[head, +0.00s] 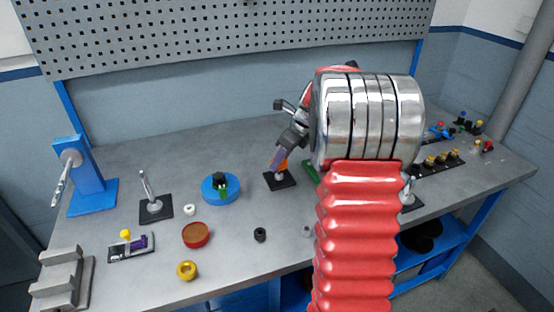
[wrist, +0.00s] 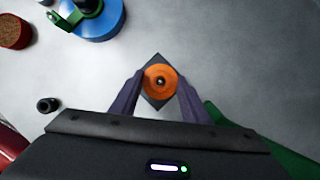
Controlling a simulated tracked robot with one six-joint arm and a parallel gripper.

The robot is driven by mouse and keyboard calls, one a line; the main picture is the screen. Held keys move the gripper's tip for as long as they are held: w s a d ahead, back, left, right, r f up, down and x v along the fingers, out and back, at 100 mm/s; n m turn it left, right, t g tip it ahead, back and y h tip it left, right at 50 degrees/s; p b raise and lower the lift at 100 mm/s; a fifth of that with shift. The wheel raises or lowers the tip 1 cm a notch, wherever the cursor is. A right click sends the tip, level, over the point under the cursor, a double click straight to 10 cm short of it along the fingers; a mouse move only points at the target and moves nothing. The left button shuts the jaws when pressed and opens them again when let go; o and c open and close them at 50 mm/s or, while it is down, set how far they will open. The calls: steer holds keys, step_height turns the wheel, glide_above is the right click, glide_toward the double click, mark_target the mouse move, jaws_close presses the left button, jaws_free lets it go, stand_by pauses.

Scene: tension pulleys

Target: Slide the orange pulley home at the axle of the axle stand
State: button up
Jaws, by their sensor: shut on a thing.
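The orange pulley (wrist: 152,92) sits between the two purple fingers of my gripper (wrist: 160,83), which is shut on it. In the head view the orange pulley (head: 283,164) shows only partly, behind the fingers of my gripper (head: 277,160). The axle stand (head: 281,181) is right below, its dark square base flat on the bench and a short grey post rising toward the pulley. In the wrist view the stand's base (wrist: 157,60) shows as a dark diamond under the pulley. The axle's tip appears centred in the pulley's hole. How far down the pulley sits is hidden.
A blue round fixture (head: 222,190) with a green and black part stands to the left. A black ring (head: 260,235) lies in front. A green part (wrist: 240,130) is close right of my gripper. Another stand with a tilted pin (head: 154,208) is farther left.

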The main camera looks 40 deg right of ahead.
steer(key=shift+f, duration=1.9)
stand_by(0.5)
steer(key=o, duration=1.3)
steer(key=shift+r, duration=0.1)
step_height(320, 180, up, 10)
steer(key=shift+f, duration=0.15)
stand_by(0.5)
